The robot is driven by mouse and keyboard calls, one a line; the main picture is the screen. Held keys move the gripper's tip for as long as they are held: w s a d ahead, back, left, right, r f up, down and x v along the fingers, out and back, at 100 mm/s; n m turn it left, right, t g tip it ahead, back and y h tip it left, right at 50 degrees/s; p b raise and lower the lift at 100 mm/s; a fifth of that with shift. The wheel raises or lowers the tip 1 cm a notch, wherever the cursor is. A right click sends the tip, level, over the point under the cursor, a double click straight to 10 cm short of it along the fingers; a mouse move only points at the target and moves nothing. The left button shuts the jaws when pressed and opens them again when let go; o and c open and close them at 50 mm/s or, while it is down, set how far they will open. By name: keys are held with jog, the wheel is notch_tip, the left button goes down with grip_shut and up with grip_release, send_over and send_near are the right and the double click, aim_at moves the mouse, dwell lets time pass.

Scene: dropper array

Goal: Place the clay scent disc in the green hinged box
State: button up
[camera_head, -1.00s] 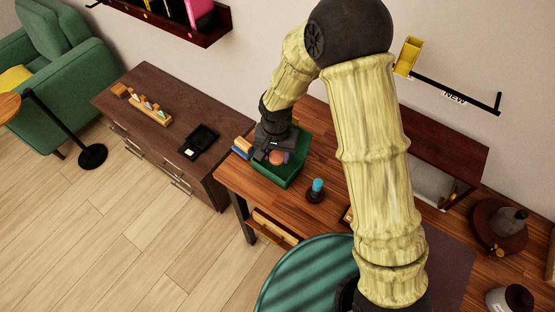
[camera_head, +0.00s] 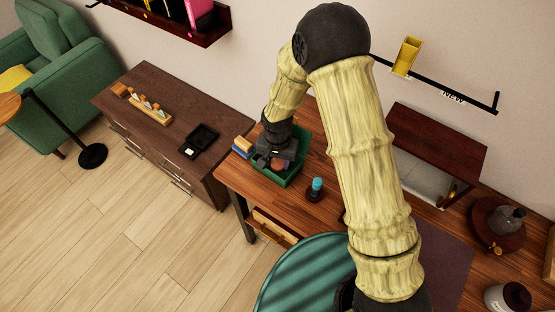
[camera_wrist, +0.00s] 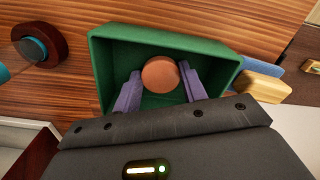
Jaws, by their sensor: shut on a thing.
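The clay scent disc (camera_wrist: 160,74) is a round terracotta-coloured piece between my fingertips in the wrist view. My gripper (camera_wrist: 160,88) is shut on it, with one purple-grey finger at each side. The green hinged box (camera_wrist: 112,55) is open, and the disc and fingertips appear within its walls. I cannot tell whether the disc touches the box floor. In the head view, the box (camera_head: 297,172) stands on the wooden desk, and my gripper hides part of it. The disc (camera_head: 279,164) shows only partly there.
A teal-topped dropper bottle (camera_head: 315,189) in a dark round holder stands right of the box. A wooden block on a blue one (camera_head: 242,145) lies close to the box's left. A dark cabinet (camera_head: 185,85) stands further left. A teal chair (camera_head: 305,280) is in front.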

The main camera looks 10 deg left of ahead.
aim_at(277, 164)
jog(key=o, duration=1)
jog(key=shift+o, duration=0.2)
notch_tip(277, 164, up, 12)
jog(key=b, duration=0.1)
jog(key=shift+r, duration=0.1)
jog(key=s+d+r+t, duration=0.1)
jog(key=s+d+r, duration=0.1)
jog(key=d, duration=0.6)
jog(key=s+d+r, duration=0.2)
jog(key=d, duration=0.7)
jog(key=s+d+r+t, duration=0.1)
jog(key=s+d+r, duration=0.1)
jog(key=d, duration=0.6)
jog(key=shift+s+d+t, duration=0.25)
jog(key=shift+s+t, duration=0.05)
jog(key=shift+s, duration=0.2)
